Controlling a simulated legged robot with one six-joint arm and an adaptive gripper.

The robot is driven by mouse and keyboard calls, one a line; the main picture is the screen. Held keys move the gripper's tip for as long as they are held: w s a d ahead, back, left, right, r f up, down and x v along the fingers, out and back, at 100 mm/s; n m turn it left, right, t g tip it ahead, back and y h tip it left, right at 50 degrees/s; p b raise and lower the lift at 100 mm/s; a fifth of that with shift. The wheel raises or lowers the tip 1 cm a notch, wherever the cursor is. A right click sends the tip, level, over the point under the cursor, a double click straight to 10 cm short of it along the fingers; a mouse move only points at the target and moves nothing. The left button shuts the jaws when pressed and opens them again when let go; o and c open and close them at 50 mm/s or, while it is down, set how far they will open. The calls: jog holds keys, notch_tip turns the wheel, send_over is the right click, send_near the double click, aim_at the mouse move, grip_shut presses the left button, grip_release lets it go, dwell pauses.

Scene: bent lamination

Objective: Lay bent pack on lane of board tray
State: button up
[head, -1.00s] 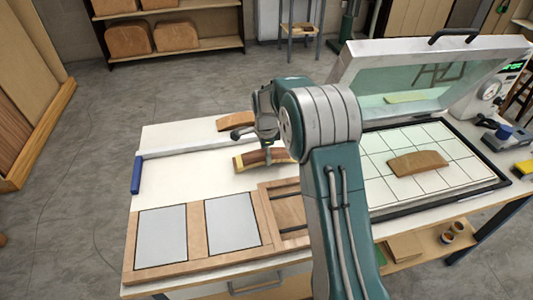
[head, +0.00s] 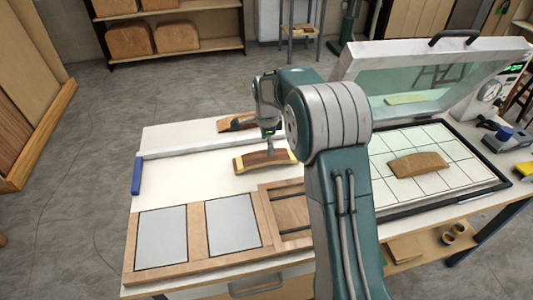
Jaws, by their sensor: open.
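A curved wooden pack (head: 253,163), brown with pale ends, lies on the white bench top. My gripper (head: 269,148) is open and points down at or just above the middle of this pack; I cannot tell whether the fingers touch it. The wooden board tray (head: 198,229) lies at the front of the bench. It has two pale grey panels (head: 163,236) and a slatted brown section (head: 288,214) at its right, partly hidden by my arm. A second curved piece (head: 228,125) lies behind, partly hidden by my gripper. A third (head: 418,163) lies on the gridded press bed.
The press bed (head: 386,182) stands at the right with its framed lid (head: 435,70) raised. A pale rail (head: 185,149) with a blue end (head: 137,176) crosses the bench. The bench top between pack and tray is clear.

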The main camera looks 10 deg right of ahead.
jog(key=s+r+n+t, duration=0.1)
jog(key=s+r+n, duration=0.45)
jog(key=r, duration=0.95)
jog(key=s+n+t, duration=0.2)
jog(key=s+n, duration=0.4)
jog(key=s, duration=0.8)
jog(key=s+r+n+t, duration=0.1)
jog(key=s+n, duration=0.5)
jog(key=s, duration=0.9)
jog(key=shift+t, duration=0.8)
jog(key=shift+n, duration=0.25)
